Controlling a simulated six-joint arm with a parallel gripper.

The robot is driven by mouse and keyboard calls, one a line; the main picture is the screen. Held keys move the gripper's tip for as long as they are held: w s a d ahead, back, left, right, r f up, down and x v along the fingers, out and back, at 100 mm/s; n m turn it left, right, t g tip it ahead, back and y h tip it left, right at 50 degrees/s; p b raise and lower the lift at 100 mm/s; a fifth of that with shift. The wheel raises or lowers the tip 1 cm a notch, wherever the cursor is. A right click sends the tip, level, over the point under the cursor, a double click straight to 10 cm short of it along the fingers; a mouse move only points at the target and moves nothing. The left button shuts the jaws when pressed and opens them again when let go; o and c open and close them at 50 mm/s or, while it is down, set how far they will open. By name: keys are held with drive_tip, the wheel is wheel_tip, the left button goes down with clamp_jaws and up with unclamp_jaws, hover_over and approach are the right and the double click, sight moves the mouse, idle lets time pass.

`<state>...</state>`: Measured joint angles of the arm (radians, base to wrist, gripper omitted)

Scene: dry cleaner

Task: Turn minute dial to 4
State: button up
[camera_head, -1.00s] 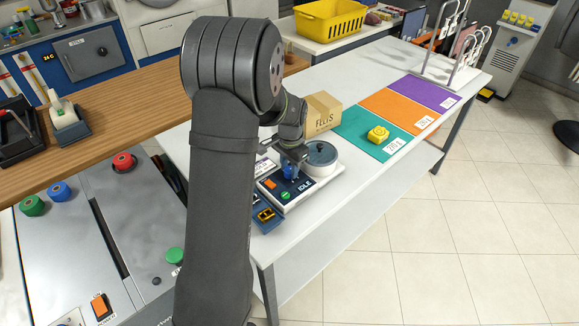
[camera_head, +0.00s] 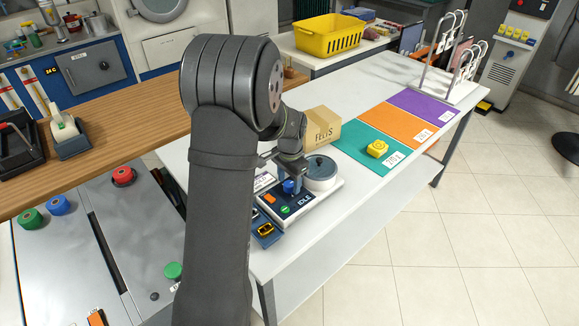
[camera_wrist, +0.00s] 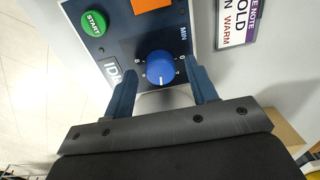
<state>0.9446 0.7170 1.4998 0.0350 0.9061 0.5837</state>
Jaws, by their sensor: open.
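The minute dial is a blue round knob (camera_wrist: 160,67) on a dark control panel (camera_wrist: 120,45), with "MIN" printed beside it. A pale pointer line on the knob points toward the gripper side of the wrist view; the small numbers around it are hard to read. My gripper (camera_wrist: 163,88) is open, one finger on each side of the knob, with gaps visible. In the head view my gripper (camera_head: 287,176) is over the panel, and the blue knob (camera_head: 290,187) shows below it. The small display reads "IDLE" (camera_head: 305,200).
A green START button (camera_wrist: 94,23) and an orange switch (camera_wrist: 150,4) share the panel. A grey round lidded pot (camera_head: 321,170) stands right beside the knob. A cardboard box (camera_head: 321,127) is behind. Coloured mats (camera_head: 408,118) with a yellow item (camera_head: 377,148) lie to the right.

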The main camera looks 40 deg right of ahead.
sight(290, 185)
wheel_tip(290, 185, up, 17)
drive_tip(key=shift+s, duration=0.3)
drive_tip(key=shift+f, duration=0.1)
idle(0.5)
drive_tip(key=f, duration=1.7)
drive_tip(key=shift+w+f, duration=0.15)
drive_tip(key=shift+w, duration=0.15)
drive_tip(key=n, duration=0.4)
drive_tip(key=shift+n, duration=0.3)
drive_tip(key=n, duration=0.4)
drive_tip(key=shift+d+n, duration=0.1)
drive_tip(key=shift+n, duration=0.2)
drive_tip(key=n, duration=0.4)
drive_tip(key=shift+n, duration=2.3)
